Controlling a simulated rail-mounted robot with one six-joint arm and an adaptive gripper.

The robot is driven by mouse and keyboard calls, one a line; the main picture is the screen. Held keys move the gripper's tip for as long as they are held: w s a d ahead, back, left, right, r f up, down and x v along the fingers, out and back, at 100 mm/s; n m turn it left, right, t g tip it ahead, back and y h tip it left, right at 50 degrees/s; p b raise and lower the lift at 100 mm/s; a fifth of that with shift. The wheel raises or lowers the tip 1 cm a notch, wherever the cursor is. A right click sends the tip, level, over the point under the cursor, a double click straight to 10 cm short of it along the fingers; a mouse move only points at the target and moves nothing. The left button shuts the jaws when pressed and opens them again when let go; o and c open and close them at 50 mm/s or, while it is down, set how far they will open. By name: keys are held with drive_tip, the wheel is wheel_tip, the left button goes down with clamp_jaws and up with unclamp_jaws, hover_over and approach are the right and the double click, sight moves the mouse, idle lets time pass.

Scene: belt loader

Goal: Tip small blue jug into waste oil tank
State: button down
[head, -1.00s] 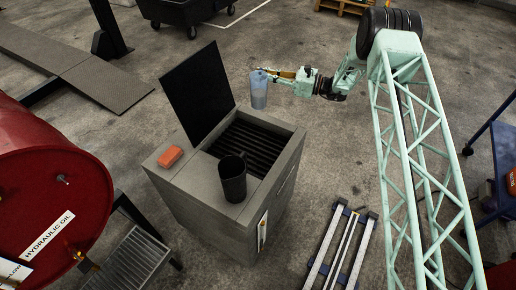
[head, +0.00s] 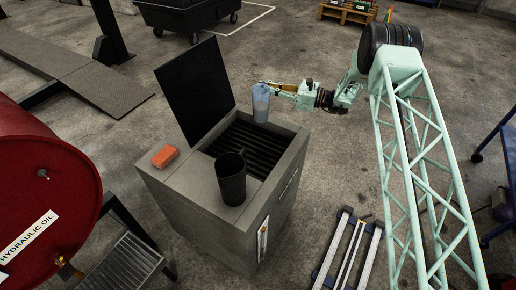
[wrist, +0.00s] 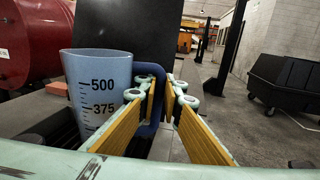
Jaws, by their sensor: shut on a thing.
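The small blue jug (head: 261,103) is translucent and upright, held at the back right of the waste oil tank's opening. In the wrist view the jug (wrist: 98,88) shows measuring marks, 500 and 375. My gripper (head: 277,88) is shut on its dark blue handle; the yellow-padded fingers show in the wrist view (wrist: 160,105). The jug's contents cannot be seen. The waste oil tank (head: 275,217) is a grey box with a slatted grate (head: 250,142) in its top. Its black lid (head: 195,90) stands open at the back left.
A dark mug-like jug (head: 231,178) stands on the tank's front rim, beside the grate. An orange block (head: 165,156) lies on the left rim. A red hydraulic oil drum (head: 45,190) is at left. A black wheeled bin (head: 185,15) stands behind.

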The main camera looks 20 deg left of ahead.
sight(263, 92)
drive_tip(key=shift+f, duration=0.15)
idle(0.5)
drive_tip(key=shift+s+d+f+n+b, duration=0.1)
drive_tip(key=shift+s+f+n+b, duration=0.1)
drive_tip(key=shift+f+n+b, duration=0.45)
drive_tip(key=shift+s+f+n+b, duration=0.15)
drive_tip(key=shift+f+n+b, duration=0.3)
drive_tip(key=shift+f, duration=0.3)
drive_tip(key=shift+s+d+r+n+y, duration=0.1)
drive_tip(key=shift+s+r+n+y, duration=0.4)
drive_tip(key=shift+r+n, duration=0.6)
drive_tip(key=shift+s+d+r+n+g, duration=0.1)
drive_tip(key=shift+s+r+n+g, duration=0.1)
drive_tip(key=shift+s+n, duration=0.4)
drive_tip(key=shift+s+d+r+n+g, duration=0.1)
drive_tip(key=shift+s+n+g, duration=0.1)
drive_tip(key=shift+s+n, duration=0.35)
drive_tip(key=s+n, duration=0.1)
drive_tip(key=n, duration=0.1)
drive_tip(key=s+n, duration=0.1)
drive_tip(key=n, duration=0.1)
drive_tip(key=shift+s+d+g+y, duration=0.2)
drive_tip(key=shift+s+g+y, duration=0.1)
drive_tip(key=shift+s+n+b, duration=0.25)
drive_tip(key=shift+b, duration=0.1)
